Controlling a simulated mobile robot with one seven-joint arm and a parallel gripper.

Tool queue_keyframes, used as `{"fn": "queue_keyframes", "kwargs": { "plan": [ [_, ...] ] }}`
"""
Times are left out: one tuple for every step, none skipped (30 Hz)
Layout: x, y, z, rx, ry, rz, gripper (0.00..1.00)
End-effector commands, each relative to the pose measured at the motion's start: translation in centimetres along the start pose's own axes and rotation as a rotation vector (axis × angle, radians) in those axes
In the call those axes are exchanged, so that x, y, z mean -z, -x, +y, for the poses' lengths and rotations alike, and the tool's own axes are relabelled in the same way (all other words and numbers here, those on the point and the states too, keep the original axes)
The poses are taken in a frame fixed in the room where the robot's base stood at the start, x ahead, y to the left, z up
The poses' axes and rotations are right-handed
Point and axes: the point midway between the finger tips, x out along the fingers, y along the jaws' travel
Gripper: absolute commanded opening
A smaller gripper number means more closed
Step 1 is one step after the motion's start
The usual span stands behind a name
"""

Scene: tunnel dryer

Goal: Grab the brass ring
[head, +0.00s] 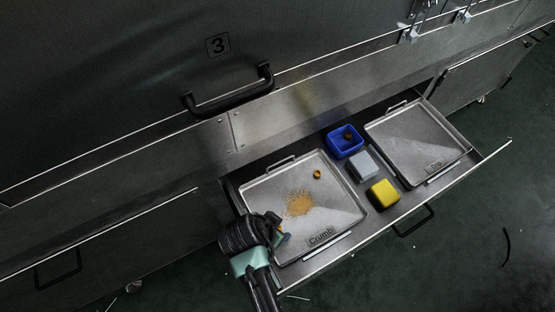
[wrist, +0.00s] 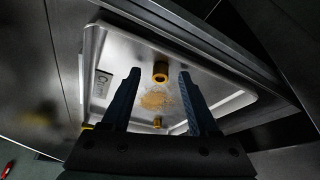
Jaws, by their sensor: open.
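A small brass ring (head: 317,174) lies on the Crumb tray (head: 345,200), beyond a patch of tan crumbs. I cannot tell for certain which matches the ring in the head view. My gripper (head: 284,237) is over the tray's near left part, fingers apart (wrist: 158,78) and nothing held. My arm hides part of the tray in the head view.
The tray sits in an open drawer. To its right are a blue bin (head: 331,146) with a dark item, a grey block (head: 363,166), a yellow block (head: 383,194) and a second tray (head: 375,131). A black handle (head: 230,92) sticks out from the panel above.

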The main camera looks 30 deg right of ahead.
Motion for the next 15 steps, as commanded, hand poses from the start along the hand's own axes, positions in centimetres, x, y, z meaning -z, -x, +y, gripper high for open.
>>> {"fn": "queue_keyframes", "kwargs": {
  "plan": [
    [0.03, -0.13, -0.04, 0.001, -0.001, 0.0, 0.6],
    [0.05, -0.08, -0.05, 0.001, 0.0, 0.0, 0.6],
    [0.07, -0.02, -0.04, 0.001, 0.0, 0.0, 0.6],
    [0.06, -0.01, -0.04, 0.001, 0.0, 0.0, 0.6],
    [0.06, 0.0, -0.03, 0.001, 0.0, 0.0, 0.6],
    [0.06, 0.0, -0.03, 0.001, 0.0, 0.001, 0.57],
    [0.06, 0.0, -0.03, 0.001, 0.0, 0.0, 0.51],
    [0.06, 0.01, -0.03, 0.001, 0.0, 0.0, 0.46],
    [0.05, 0.01, -0.02, 0.001, 0.0, 0.0, 0.39],
    [0.05, 0.01, -0.02, 0.001, 0.0, 0.0, 0.33],
    [0.05, 0.01, -0.02, 0.001, 0.0, 0.0, 0.28],
    [0.05, 0.01, -0.02, 0.0, 0.0, 0.0, 0.21],
    [0.05, 0.01, -0.02, 0.0, 0.0, 0.0, 0.15],
    [0.04, 0.01, -0.02, 0.0, 0.0, 0.0, 0.1],
    [0.04, 0.01, -0.02, 0.0, 0.0, 0.0, 0.03]
  ]
}}
